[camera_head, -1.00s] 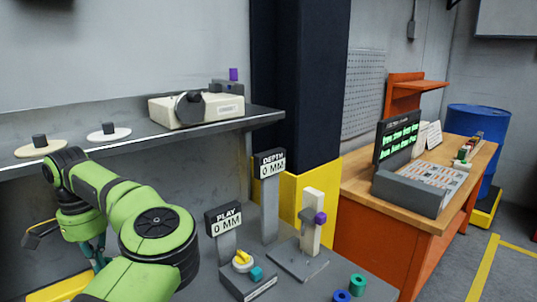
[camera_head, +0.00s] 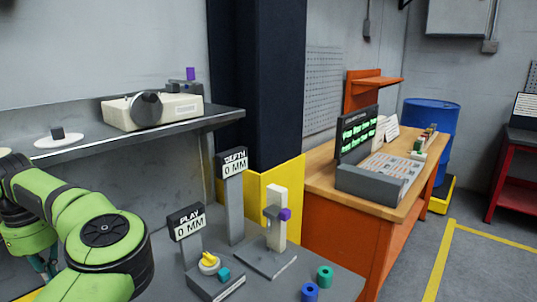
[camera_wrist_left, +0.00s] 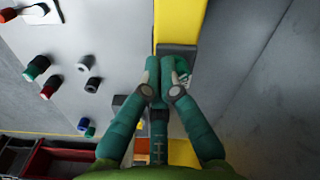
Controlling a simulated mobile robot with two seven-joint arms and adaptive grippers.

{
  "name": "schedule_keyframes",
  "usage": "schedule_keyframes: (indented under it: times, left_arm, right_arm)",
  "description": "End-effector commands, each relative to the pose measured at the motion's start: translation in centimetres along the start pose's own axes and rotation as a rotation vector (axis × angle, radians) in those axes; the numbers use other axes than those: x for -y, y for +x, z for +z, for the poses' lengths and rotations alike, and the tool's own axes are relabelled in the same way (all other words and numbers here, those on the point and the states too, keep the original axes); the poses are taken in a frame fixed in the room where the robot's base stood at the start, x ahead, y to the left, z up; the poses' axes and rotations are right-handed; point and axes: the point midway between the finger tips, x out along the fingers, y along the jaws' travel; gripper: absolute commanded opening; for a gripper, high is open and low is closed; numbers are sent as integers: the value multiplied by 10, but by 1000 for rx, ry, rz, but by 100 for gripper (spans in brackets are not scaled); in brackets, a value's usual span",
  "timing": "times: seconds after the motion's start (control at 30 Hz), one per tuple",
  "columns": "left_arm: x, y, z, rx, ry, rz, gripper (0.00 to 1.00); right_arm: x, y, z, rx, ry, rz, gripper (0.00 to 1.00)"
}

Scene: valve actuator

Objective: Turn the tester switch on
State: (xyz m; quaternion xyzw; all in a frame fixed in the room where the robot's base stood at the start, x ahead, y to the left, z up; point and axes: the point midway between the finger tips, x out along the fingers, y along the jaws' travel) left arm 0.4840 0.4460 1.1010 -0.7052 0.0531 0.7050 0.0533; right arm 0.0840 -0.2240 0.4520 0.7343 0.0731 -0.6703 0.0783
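A beige tester-like box (camera_head: 155,112) with a round black knob (camera_head: 147,108) on its front stands on the grey wall shelf. Whether this knob is the tester switch, I cannot tell. My left arm comes in at the lower left of the head view, with teal gripper parts (camera_head: 43,262) low at the edge, well below and left of the box. In the left wrist view my left gripper (camera_wrist_left: 164,80) has its two teal fingers brought together at the tips, with nothing seen between them. The box is not recognisable there. My right gripper is not in view.
A PLAY gauge (camera_head: 188,222) with a yellow knob (camera_head: 209,261) and a DEPTH gauge (camera_head: 233,165) read 0 MM. A console (camera_head: 375,180) sits on the orange bench.

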Motion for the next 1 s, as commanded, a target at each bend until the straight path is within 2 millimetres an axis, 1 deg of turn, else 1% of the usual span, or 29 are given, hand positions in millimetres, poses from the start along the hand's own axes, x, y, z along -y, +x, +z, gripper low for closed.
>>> schedule_keyframes:
  times: [0.13,0.4,0.87,1.0]
  left_arm:
    - [5,1,0,0,0,0,0]
    - [12,0,-1,0,1,0,0]
    - [13,-1,-2,-3,1,-3,0]
    - [14,0,0,-3,0,-3,0]
  right_arm:
    - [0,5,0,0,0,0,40]
    - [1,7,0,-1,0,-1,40]
    - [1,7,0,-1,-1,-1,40]
    - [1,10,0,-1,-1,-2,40]
